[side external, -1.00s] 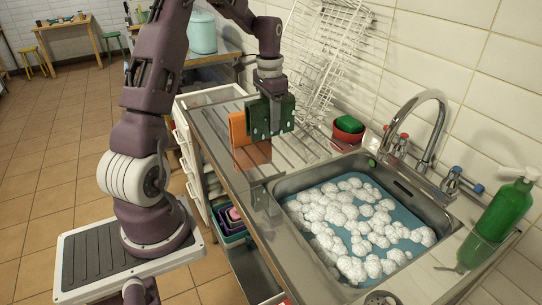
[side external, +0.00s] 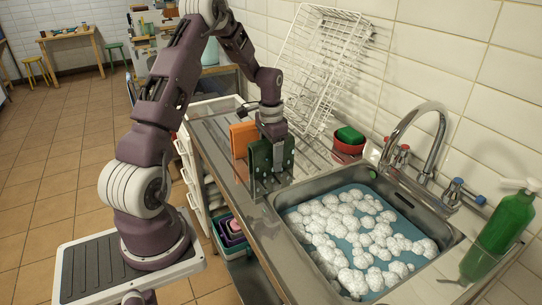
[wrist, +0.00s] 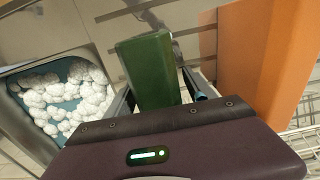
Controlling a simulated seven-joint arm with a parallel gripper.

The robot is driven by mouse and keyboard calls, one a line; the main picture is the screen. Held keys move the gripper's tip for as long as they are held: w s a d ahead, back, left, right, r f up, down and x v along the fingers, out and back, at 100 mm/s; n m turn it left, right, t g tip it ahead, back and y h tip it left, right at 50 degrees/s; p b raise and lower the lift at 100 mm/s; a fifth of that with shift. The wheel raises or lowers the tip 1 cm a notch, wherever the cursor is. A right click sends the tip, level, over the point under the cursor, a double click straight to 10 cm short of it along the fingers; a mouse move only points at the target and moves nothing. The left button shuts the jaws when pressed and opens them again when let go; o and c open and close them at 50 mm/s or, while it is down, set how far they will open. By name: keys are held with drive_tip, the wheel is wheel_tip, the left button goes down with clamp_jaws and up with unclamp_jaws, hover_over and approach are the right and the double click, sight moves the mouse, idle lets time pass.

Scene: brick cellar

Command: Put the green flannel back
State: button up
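The green flannel (side external: 260,158) hangs upright as a stiff, flat dark green panel, low over the steel drainboard beside the sink. It also shows in the wrist view (wrist: 150,70), between my fingers. My gripper (side external: 272,148) points down and is shut on its upper part. The flannel's lower edge is close to a grey metal piece at the drainboard's front edge; I cannot tell whether they touch. An orange flannel (side external: 243,138) stands upright just behind and left of the green one, and shows large at right in the wrist view (wrist: 265,60).
The sink (side external: 290,190) with foamy water is to the right. A red bowl (side external: 348,151) with a green sponge (side external: 349,135) stands behind it. A white wire rack (side external: 325,65) leans on the wall. The tap (side external: 432,110) and a green bottle (side external: 500,225) are farther right.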

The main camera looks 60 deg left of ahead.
wheel_tip(320, 180, up, 12)
drive_tip(key=shift+r, duration=0.1)
drive_tip(key=s+d+r+t+y, duration=0.1)
drive_tip(key=s+d+r, duration=0.2)
drive_tip(key=d+r, duration=0.75)
drive_tip(key=s+d+t+h, duration=0.1)
drive_tip(key=s+d+t, duration=0.3)
drive_tip(key=s+d, duration=1.2)
drive_tip(key=shift+s+r+t, duration=0.15)
drive_tip(key=shift+s+t, duration=0.15)
drive_tip(key=shift+s, duration=0.7)
